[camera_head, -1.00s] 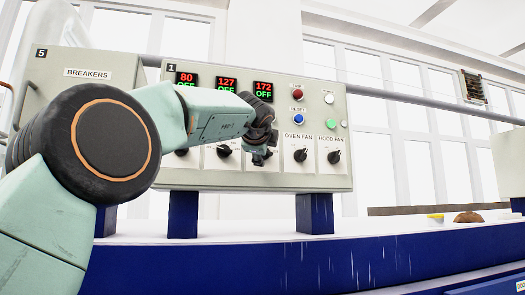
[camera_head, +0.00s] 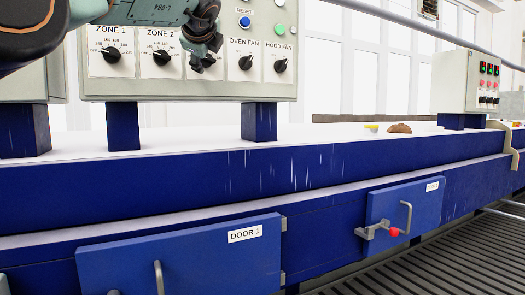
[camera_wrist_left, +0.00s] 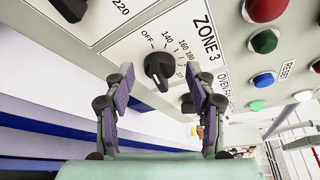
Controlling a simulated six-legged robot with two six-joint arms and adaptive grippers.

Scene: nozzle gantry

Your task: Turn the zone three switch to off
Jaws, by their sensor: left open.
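The zone three switch is a black knob (camera_wrist_left: 159,70) on a white plate marked ZONE 3, with OFF and temperature marks around it, in the left wrist view. Which mark the knob points to, I cannot tell for sure. My left gripper (camera_wrist_left: 160,85) is open, its two fingers spread to either side of the knob in the picture, with nothing between them clearly touched. In the head view my left gripper (camera_head: 206,45) is in front of the ZONE 3 plate and hides most of it. My right gripper is not in view.
The zone 2 knob (camera_head: 162,64) is left of my gripper, and the oven fan knob (camera_head: 245,63) and hood fan knob (camera_head: 280,66) are to its right. A blue button (camera_head: 244,22) is above. A white ledge (camera_head: 330,131) runs below the panel.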

